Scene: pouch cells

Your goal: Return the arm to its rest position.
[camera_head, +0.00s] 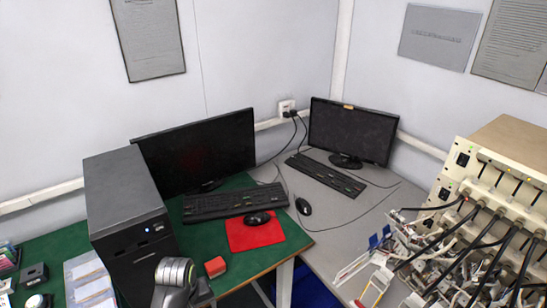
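A part of one of my arms (175,273), grey with silver rings, shows at the bottom edge in front of the green table. I cannot tell which arm it belongs to. I make out no gripper fingertips in this view, and nothing held shows. Several flat silvery pieces that look like pouch cells (88,280) lie on the green table at the lower left.
A black computer tower (128,210) stands beside the arm part. Two monitors (200,155), keyboards (235,202) and mice stand behind. A rack with many cables and clamps (490,215) fills the right.

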